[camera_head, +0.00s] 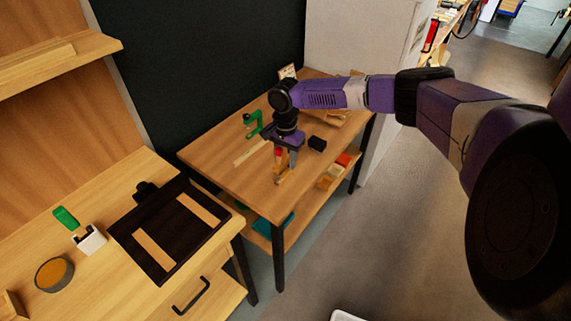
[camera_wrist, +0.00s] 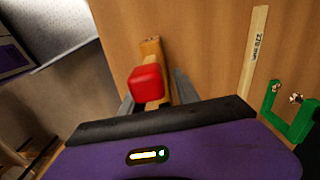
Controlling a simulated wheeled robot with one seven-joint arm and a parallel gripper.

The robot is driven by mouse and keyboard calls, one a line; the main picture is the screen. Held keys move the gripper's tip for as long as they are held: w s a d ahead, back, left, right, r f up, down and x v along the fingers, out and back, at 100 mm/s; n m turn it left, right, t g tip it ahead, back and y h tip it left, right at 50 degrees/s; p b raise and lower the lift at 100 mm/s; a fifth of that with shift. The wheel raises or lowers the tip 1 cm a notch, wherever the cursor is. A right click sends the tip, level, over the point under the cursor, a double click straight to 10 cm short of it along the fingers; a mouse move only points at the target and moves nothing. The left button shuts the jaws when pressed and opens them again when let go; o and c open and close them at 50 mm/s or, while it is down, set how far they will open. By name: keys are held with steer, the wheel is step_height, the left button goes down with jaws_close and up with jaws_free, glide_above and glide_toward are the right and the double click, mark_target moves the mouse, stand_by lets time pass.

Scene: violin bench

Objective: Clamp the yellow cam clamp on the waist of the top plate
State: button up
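A tan-yellow wooden clamp-like bar with a red block on it (camera_wrist: 148,84) stands between my gripper's fingers in the wrist view. In the head view its lower end (camera_head: 281,177) shows on the far bench near its front edge. I cannot tell for sure that it is the yellow cam clamp. My gripper (camera_head: 286,160) points down over it; its fingers stand apart on either side, with a gap visible on the right in the wrist view. I cannot make out a top plate with a waist in either view.
The near bench holds a dark tray (camera_head: 178,264), a round tin (camera_head: 54,274) and a green-topped tool.

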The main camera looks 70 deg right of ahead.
jaws_close()
steer(key=shift+r, duration=0.1)
